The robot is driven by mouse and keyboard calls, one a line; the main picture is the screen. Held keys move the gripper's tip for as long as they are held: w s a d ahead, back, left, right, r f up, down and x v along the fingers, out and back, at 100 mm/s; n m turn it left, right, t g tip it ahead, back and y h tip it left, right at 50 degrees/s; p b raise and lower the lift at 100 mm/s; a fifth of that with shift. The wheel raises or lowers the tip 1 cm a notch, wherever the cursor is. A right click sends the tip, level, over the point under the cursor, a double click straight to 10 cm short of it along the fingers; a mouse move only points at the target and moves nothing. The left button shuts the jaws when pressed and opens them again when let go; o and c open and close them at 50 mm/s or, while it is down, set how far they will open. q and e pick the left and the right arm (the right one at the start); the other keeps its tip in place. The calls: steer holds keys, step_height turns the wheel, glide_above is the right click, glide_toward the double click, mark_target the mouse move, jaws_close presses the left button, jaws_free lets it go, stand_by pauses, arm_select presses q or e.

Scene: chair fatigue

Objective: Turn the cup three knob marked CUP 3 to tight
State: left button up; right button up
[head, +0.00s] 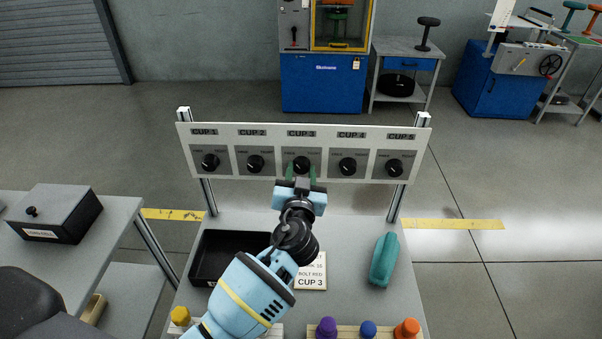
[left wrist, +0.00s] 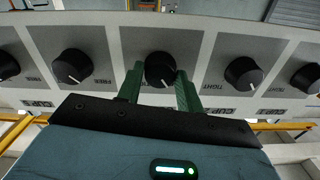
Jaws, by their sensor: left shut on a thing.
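The white panel (head: 226,133) carries a row of black knobs, each under a label from CUP 1 to CUP 5. The CUP 3 knob (head: 301,164) is in the middle of the row; it also shows in the left wrist view (left wrist: 159,67). My left gripper (head: 301,179) reaches up to it from below. Its green fingers stand on both sides of the knob in the left wrist view (left wrist: 160,80), shut on it. Which way the knob's pointer is turned I cannot tell clearly. My right gripper is not in view.
The CUP 2 knob (head: 255,163) and CUP 4 knob (head: 347,166) sit close on either side. Below are a black tray (head: 213,240), a CUP 3 card (head: 312,282), a green object (head: 384,260) and colored knobs on a rack (head: 347,331).

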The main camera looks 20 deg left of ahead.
arm_select(q)
steer(key=m, duration=0.3)
steer(key=shift+m, duration=0.3)
steer(key=m, duration=0.2)
steer(key=shift+m, duration=0.4)
steer(key=m+p, duration=0.1)
steer(key=m, duration=0.4)
steer(key=shift+r+p, duration=0.1)
steer(key=shift+p, duration=0.2)
steer(key=shift+m+p, duration=0.5)
steer(key=shift+m, duration=1.7)
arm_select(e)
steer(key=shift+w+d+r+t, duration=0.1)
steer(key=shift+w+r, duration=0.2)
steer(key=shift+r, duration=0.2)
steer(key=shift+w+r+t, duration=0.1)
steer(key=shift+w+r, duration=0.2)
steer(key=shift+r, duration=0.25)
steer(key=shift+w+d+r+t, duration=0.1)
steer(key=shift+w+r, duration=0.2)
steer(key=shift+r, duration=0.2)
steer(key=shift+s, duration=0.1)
arm_select(q)
steer(key=o, duration=1)
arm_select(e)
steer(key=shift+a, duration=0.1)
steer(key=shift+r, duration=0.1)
